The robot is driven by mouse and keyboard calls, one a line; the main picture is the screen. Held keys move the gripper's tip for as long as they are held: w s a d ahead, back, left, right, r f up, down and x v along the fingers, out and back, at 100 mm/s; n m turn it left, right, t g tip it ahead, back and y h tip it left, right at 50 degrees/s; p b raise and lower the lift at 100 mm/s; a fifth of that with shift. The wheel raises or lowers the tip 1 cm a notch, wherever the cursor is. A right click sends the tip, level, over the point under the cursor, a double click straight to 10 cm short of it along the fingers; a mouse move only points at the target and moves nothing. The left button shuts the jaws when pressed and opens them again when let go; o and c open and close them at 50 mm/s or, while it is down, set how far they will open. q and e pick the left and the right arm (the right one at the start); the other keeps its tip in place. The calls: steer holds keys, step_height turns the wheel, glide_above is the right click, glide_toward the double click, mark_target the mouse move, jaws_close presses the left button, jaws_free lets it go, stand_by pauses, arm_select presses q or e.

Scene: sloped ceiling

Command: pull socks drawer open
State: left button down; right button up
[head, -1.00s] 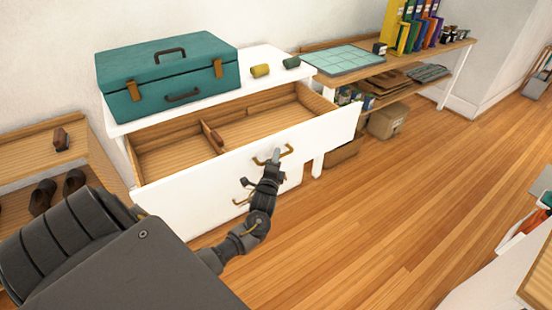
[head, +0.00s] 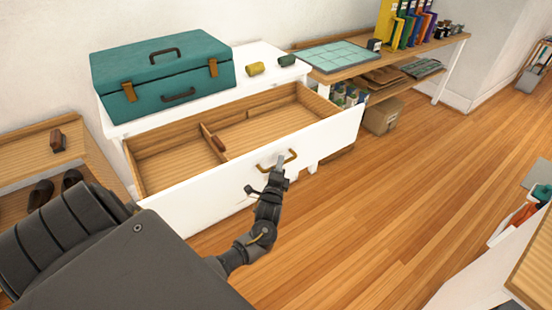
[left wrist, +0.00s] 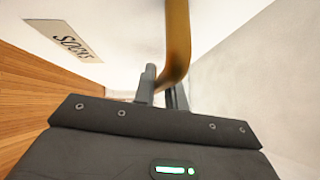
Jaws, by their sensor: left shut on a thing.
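The top drawer (head: 215,190) of the white dresser stands pulled out, its front white and its wooden inside visible. Its brass handle (head: 264,166) is at the middle of the front. My left gripper (head: 279,163) is shut on that handle; in the left wrist view the brass bar (left wrist: 178,45) passes between the fingers (left wrist: 163,90). A label reading "SOCKS" (left wrist: 70,42) is on the drawer front in the left wrist view. The drawer has a divider (head: 212,142) and a small brown piece beside it. My right gripper is not in view.
A teal case (head: 160,80) and two small rolls, yellow (head: 256,69) and green (head: 287,60), sit on the dresser top. A shoe rack (head: 40,150) stands at left, a wooden shelf with binders (head: 400,25) at right. The floor (head: 390,200) right of the drawer is clear.

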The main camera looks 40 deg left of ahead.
arm_select(q)
steer(key=c, duration=1.5)
jaws_free()
steer(key=shift+o, duration=0.2)
steer(key=b+v, duration=0.1)
steer(key=v, duration=0.9)
steer(key=shift+s, duration=0.4)
steer(key=shift+d+f, duration=0.1)
